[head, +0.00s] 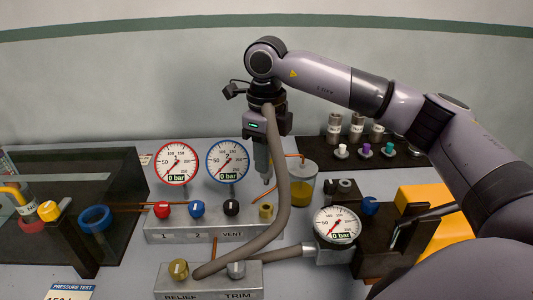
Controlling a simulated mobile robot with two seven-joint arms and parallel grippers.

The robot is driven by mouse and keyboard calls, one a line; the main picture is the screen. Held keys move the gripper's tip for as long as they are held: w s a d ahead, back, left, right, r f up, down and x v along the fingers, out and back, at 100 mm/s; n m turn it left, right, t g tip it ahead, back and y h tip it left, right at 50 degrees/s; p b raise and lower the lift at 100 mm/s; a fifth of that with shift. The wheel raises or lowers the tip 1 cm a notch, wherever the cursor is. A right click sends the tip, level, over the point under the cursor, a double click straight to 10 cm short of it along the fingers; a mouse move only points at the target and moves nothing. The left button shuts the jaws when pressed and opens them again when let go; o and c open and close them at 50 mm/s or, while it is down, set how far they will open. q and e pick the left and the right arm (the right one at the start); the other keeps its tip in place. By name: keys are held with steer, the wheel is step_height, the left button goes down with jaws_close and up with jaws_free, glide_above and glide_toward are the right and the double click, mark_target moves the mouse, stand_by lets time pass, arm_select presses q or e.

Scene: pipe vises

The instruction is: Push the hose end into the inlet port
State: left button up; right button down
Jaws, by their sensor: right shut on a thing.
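My right gripper (264,150) points down above the back manifold block and is shut on a grey, narrow-tipped piece that looks like the hose end (262,163). Its tip hangs in the air, apart from the block. The grey hose (287,205) passes in front of the gripper, curves down and runs left over the front block. A brass-coloured fitting (265,212) sits at the right end of the back block, below the tip. I cannot tell for certain whether it is the inlet port. My left gripper is not in view.
The manifold block (190,230) carries a red gauge (176,163), a blue gauge (228,160) and several knobs. The relief and trim block (205,287) is in front. A third gauge (337,225), a yellowish jar (300,190) and a yellow block (440,225) stand right.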

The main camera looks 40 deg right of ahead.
mark_target(267, 184)
steer(key=shift+f+b, duration=1.85)
steer(key=shift+f, duration=1.05)
steer(key=shift+f+b, duration=1.1)
steer(key=shift+f, duration=0.5)
steer(key=c, duration=0.8)
jaws_free()
step_height(267, 184, up, 7)
steer(key=shift+r, duration=0.1)
